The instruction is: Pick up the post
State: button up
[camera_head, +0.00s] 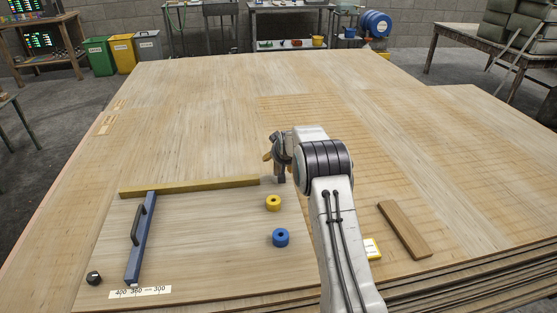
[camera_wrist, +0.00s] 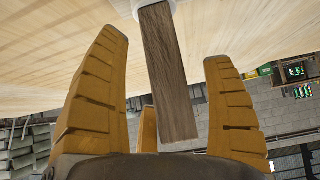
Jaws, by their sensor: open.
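The post (camera_wrist: 167,80) is a dark brown wooden bar. The wrist view is upside down and shows it rising from a pale round base (camera_wrist: 150,7) on the veneer. My gripper (camera_wrist: 164,48) is open, with its orange ridged fingers on both sides of the post and clear gaps in the picture. A third finger shows partly behind, beside the post. In the head view my gripper (camera_head: 270,156) is at the middle of the stack, mostly hidden by my wrist. A short dark upright piece below it seems to be the post (camera_head: 281,174).
A yellow strip (camera_head: 190,187), a blue bar with handle (camera_head: 141,240) and a black knob (camera_head: 94,278) are left. A wooden block (camera_head: 405,229) lies right. The far veneer is clear.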

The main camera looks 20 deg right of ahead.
jog(key=shift+w+d+f, duration=0.1)
jog(key=shift+w+f, duration=0.35)
jog(key=shift+c, duration=0.4)
jog(key=c, duration=1.2)
jog(key=shift+c, duration=0.5)
jog(key=shift+r, duration=0.15)
